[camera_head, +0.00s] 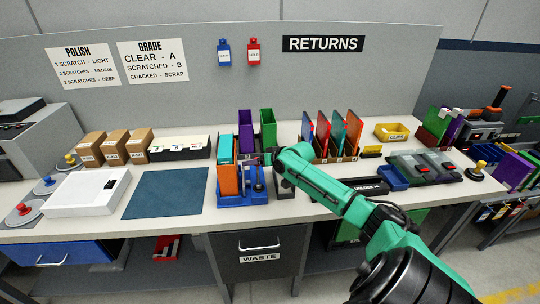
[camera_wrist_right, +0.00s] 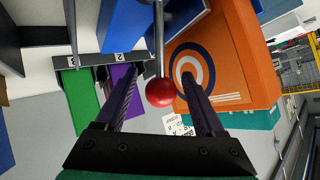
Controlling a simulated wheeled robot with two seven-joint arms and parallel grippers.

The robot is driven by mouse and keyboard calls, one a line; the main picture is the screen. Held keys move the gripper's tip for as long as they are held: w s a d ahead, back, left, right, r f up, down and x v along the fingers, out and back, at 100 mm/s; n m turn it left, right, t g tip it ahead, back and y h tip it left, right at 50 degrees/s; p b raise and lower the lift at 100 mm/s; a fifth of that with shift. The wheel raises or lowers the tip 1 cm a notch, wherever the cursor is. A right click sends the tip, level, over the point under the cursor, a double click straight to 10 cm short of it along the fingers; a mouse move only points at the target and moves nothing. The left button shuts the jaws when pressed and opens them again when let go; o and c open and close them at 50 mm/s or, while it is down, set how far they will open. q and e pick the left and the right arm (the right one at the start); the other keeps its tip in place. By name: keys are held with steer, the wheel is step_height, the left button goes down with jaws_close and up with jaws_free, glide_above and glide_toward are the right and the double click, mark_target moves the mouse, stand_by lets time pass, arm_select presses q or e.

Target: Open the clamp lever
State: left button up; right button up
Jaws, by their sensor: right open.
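The clamp lever is a thin grey rod ending in a red ball knob (camera_wrist_right: 160,92) in the right wrist view. The knob lies between the two dark fingers of my right gripper (camera_wrist_right: 160,80). The fingers are apart, with a gap on each side of the knob. A blue clamp fixture (camera_head: 257,197) stands on the bench in the head view, with an orange case (camera_head: 229,180) upright in it. The case also shows in the right wrist view (camera_wrist_right: 235,60), with a round target print. In the head view my right gripper is small and mostly hidden by my green arm. My left gripper is out of view.
A dark blue mat (camera_head: 165,193) and a white box (camera_head: 85,192) lie left of the fixture. A rack of coloured cases (camera_head: 335,135) stands to the right. Green and purple bins (camera_head: 267,130) stand close behind. A black "UNLOCK" box (camera_head: 362,187) lies right.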

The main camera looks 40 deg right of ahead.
steer(key=v, duration=1.2)
steer(key=shift+s+r, duration=0.2)
steer(key=shift+s, duration=0.05)
